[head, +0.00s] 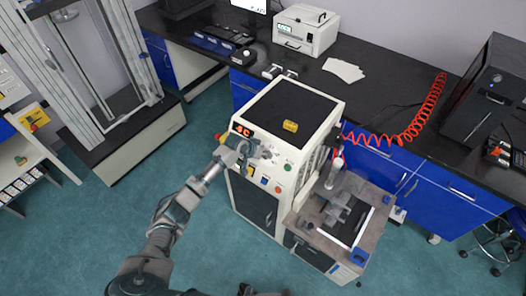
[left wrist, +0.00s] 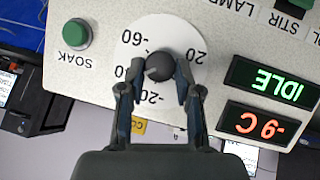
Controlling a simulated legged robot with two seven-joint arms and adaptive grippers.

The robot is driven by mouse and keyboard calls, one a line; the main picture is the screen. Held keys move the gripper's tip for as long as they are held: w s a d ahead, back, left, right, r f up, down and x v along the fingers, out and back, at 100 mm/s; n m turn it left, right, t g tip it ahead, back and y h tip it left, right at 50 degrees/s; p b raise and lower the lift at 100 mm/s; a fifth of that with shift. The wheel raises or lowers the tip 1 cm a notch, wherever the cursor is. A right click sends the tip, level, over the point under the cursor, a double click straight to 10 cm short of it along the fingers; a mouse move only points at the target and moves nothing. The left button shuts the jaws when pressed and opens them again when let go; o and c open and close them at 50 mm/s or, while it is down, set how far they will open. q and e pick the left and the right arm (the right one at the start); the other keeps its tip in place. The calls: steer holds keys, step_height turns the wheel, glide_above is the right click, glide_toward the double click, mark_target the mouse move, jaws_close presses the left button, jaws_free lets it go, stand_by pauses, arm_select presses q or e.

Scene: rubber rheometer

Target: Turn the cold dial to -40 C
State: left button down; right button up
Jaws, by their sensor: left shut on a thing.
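The cold dial is a dark round knob (left wrist: 159,66) on a white scale disc (left wrist: 150,30) in the left wrist view, where the panel appears upside down. I cannot clearly tell where the knob's pointer stands. My left gripper (left wrist: 158,84) is shut on the knob, one finger on each side. In the head view my left gripper (head: 244,150) is at the cabinet's front panel and hides the dial. A red display (left wrist: 263,124) reads -9 C; a green display (left wrist: 274,82) reads IDLE.
A green SOAK button (left wrist: 76,33) sits beside the dial. The white cabinet (head: 301,128) has a yellow object (head: 290,126) on its black top. A side table (head: 312,234) with equipment adjoins it at right. Open floor (head: 110,220) lies left of the cabinet.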

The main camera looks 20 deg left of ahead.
arm_select(q)
steer(key=shift+s+d+f+m+y+p, duration=0.1)
steer(key=shift+s+f+m+y+p, duration=0.2)
steer(key=shift+f+m+y+p, duration=0.3)
steer(key=shift+r, duration=0.1)
steer(key=c, duration=0.8)
jaws_free()
steer(key=shift+w+r, duration=0.15)
steer(key=shift+w, duration=0.05)
steer(key=shift+s+r, duration=0.15)
steer(key=shift+r, duration=0.35)
steer(key=v, duration=1.1)
steer(key=shift+a+f, duration=0.2)
steer(key=shift+a, duration=0.15)
